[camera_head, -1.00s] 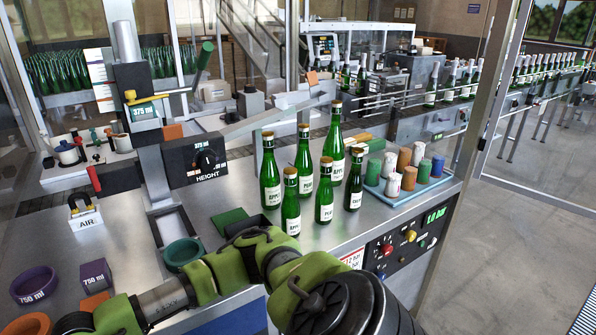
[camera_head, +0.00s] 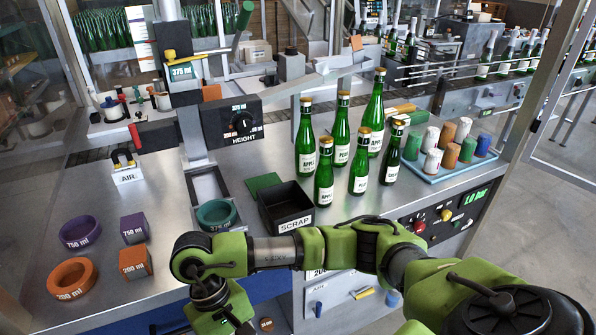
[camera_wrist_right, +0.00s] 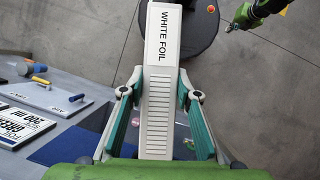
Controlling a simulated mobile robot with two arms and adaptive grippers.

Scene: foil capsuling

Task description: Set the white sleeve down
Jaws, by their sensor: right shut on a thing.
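The white sleeve (camera_wrist_right: 158,115) is a long pale, ribbed piece marked "WHITE FOIL". It shows in the right wrist view, running up the middle of the picture. My right gripper (camera_wrist_right: 160,95) has its teal-padded fingers closed on either side of it and holds it above the grey floor. In the head view my right arm reaches across from the right and bends down at the bottom; its fingers and the sleeve are out of that view. A green arm end, seemingly my left gripper (camera_wrist_right: 238,20), is at the upper right of the wrist view, too small to read.
On the bench are a black scrap bin (camera_head: 285,219), several green bottles (camera_head: 306,150), a blue tray (camera_head: 461,176) of foil capsules, and purple (camera_head: 80,240) and orange (camera_head: 66,290) rings. A labelled grey panel with handles (camera_wrist_right: 70,98) is left of my gripper. Open floor lies right.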

